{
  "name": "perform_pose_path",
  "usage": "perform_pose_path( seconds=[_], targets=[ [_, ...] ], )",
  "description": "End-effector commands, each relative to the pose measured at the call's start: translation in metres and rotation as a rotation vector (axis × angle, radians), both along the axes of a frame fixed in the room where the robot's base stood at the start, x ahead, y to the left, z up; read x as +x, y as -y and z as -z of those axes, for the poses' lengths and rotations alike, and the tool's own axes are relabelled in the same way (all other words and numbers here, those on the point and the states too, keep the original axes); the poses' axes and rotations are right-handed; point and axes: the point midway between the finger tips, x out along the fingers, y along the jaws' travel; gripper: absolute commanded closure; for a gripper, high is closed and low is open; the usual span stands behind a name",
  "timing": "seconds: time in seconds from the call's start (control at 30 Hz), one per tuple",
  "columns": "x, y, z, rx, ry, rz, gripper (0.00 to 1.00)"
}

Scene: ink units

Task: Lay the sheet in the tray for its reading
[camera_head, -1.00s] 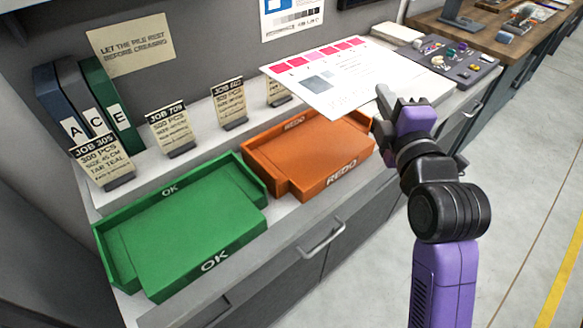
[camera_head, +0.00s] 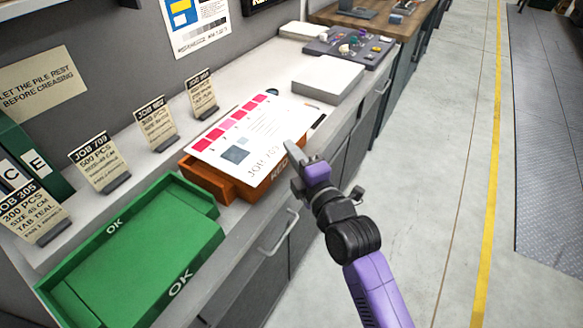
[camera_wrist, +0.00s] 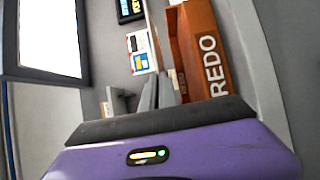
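The printed sheet (camera_head: 250,135), white with pink-red patches and a grey square, is above the orange REDO tray (camera_head: 208,181) in the head view and hides most of it. My gripper (camera_head: 306,165) is at the sheet's near right edge and appears shut on it. The sheet seems held up over the tray; whether any part touches the rim cannot be told. The green OK tray (camera_head: 150,250) is empty, left of the orange one. In the wrist view the REDO tray (camera_wrist: 200,50) shows beyond the grey fingers (camera_wrist: 150,95); the sheet is not clear there.
Job cards (camera_head: 98,162) stand along the back of the counter. A white paper stack (camera_head: 328,80) lies right of the orange tray, with a grey board of small items (camera_head: 350,47) beyond. Binders (camera_head: 25,160) stand at the left. The floor at right is clear.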

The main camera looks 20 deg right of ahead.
Motion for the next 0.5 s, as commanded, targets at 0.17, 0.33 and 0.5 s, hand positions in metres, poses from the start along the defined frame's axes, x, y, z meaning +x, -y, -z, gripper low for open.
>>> perform_pose_path(
  seconds=[0.17, 0.33, 0.5],
  targets=[
    [0.000, -0.001, 0.017, 0.000, 0.000, -0.001, 1.00],
    [0.000, 0.000, 0.037, 0.002, -0.002, 0.000, 1.00],
    [0.000, 0.000, 0.057, 0.002, 0.000, 0.000, 1.00]
  ],
)
